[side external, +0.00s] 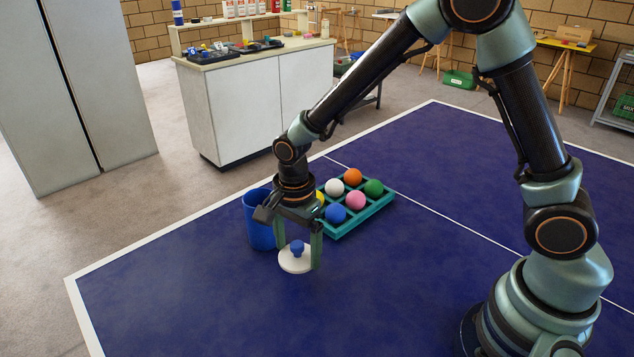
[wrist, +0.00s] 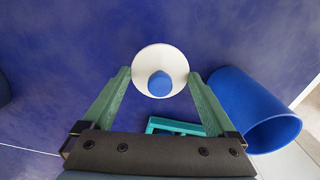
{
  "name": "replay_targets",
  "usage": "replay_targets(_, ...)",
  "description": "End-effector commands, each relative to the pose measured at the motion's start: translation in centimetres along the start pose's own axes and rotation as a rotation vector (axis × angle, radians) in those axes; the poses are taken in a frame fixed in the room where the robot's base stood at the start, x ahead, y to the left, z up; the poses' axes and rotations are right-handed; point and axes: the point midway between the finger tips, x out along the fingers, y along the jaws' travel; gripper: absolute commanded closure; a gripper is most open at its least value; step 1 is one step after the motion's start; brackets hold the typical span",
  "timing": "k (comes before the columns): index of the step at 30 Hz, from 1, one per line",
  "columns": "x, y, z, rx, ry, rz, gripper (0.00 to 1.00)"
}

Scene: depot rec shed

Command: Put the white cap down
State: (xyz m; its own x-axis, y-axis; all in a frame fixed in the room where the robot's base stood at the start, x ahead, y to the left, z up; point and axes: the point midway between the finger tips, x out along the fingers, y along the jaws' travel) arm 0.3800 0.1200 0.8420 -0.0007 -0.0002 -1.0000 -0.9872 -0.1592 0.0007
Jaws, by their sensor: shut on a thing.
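The white cap (side external: 296,262) is a round disc with a blue knob (side external: 297,247) on top. It is level, over the blue table in front of the blue cup. My gripper (side external: 299,255) points down and is shut on the cap, with one green finger at each side of its rim. In the wrist view the cap (wrist: 149,60) sits between the fingertips (wrist: 160,75), knob towards the camera. I cannot tell whether its underside touches the table.
A blue cup (side external: 260,236) stands just behind and left of the cap. A teal tray (side external: 351,227) with several coloured balls lies behind and right. The blue table (side external: 190,285) is clear to the left and front, up to its white edge line.

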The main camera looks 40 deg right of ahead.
Motion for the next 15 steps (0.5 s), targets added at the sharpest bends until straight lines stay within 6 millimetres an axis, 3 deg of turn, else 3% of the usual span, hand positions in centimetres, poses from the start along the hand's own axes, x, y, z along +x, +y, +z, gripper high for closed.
replay_targets(15,4.7,0.0,0.0,0.0,0.0,-0.001,0.61)
